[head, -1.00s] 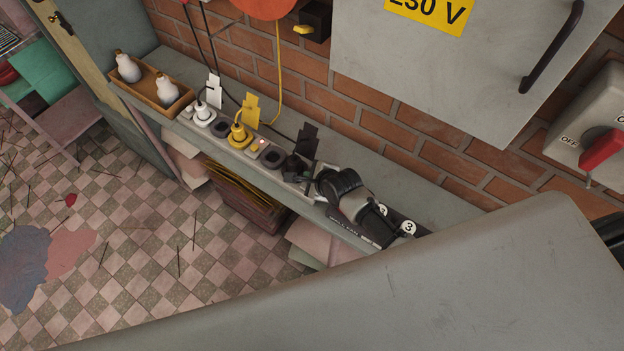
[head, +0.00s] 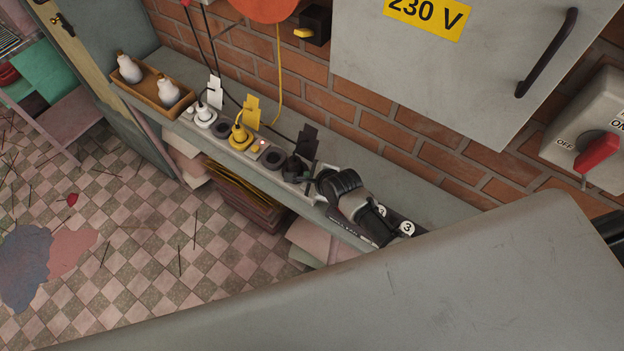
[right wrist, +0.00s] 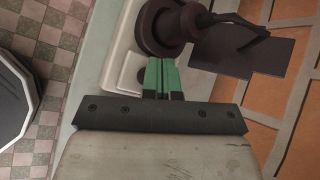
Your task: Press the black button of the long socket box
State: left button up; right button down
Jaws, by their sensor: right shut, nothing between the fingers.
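The long socket box (head: 248,154) is a pale strip lying along the shelf. It holds a white plug (head: 205,113), a yellow plug (head: 239,136) and a black plug (head: 291,168), with dark empty sockets between. My right gripper (head: 308,177) is at the box's right end, beside the black plug. In the right wrist view, its green fingertips (right wrist: 161,75) are together and empty, just below the black plug (right wrist: 160,28) and over the pale box (right wrist: 121,60). A small dark round spot, perhaps the black button (right wrist: 141,76), shows beside the fingertips; contact is unclear. My left gripper is not visible.
A wooden tray (head: 137,92) with two pale bottles stands left of the box. A black tag (head: 307,139) stands behind the black plug. Black cables cross the shelf (head: 345,143). A brick wall and grey 230 V cabinet (head: 440,75) rise behind.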

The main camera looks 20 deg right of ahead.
jog(key=shift+r+p, duration=2.35)
jog(key=shift+p, duration=0.2)
jog(key=shift+r+p, duration=0.3)
jog(key=shift+r, duration=0.35)
